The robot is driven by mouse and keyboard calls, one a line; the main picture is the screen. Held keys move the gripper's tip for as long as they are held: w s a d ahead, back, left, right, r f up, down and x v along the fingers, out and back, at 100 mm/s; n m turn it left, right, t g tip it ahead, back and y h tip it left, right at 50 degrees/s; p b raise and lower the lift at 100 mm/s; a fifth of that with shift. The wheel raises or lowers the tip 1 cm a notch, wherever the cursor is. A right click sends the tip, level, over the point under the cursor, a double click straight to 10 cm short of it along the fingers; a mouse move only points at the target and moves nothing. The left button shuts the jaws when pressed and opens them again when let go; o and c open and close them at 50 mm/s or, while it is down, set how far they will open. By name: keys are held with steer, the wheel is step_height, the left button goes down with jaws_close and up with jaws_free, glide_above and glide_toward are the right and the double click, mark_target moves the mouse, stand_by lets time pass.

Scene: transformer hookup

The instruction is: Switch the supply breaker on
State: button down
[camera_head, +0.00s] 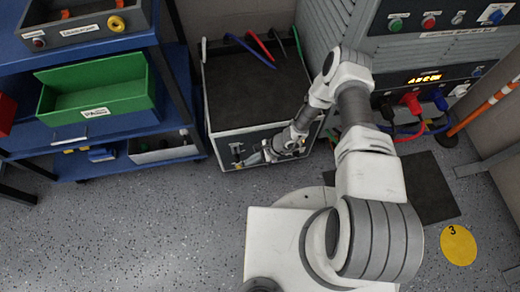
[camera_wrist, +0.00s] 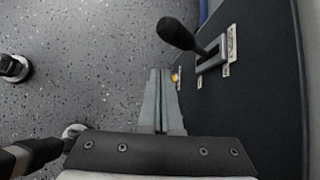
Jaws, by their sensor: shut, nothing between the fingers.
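The supply breaker looks to be the black-knobbed lever (camera_wrist: 180,36) in a grey slotted plate (camera_wrist: 211,55) on the dark front panel of a box. The lever sticks out from the panel, and small labels sit beside the plate. The label text is too small to read. A small yellow spot (camera_wrist: 174,78) shows beside my fingertips. My gripper (camera_wrist: 160,72) is shut and empty, just short of the lever and apart from the knob in the wrist view. In the head view my gripper (camera_head: 254,158) is low at the front of the dark-topped box (camera_head: 255,90).
A blue shelf (camera_head: 100,48) with a green bin (camera_head: 98,88) and a grey box (camera_head: 90,20) stands left. The grey cabinet (camera_head: 440,48) with buttons, a lit display and coloured plugs stands right. A yellow floor disc (camera_head: 458,245) lies lower right. Floor at left is clear.

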steer(key=w+d+r, duration=0.4)
steer(key=shift+r+p, duration=0.25)
steer(key=shift+p, duration=0.15)
stand_by(0.4)
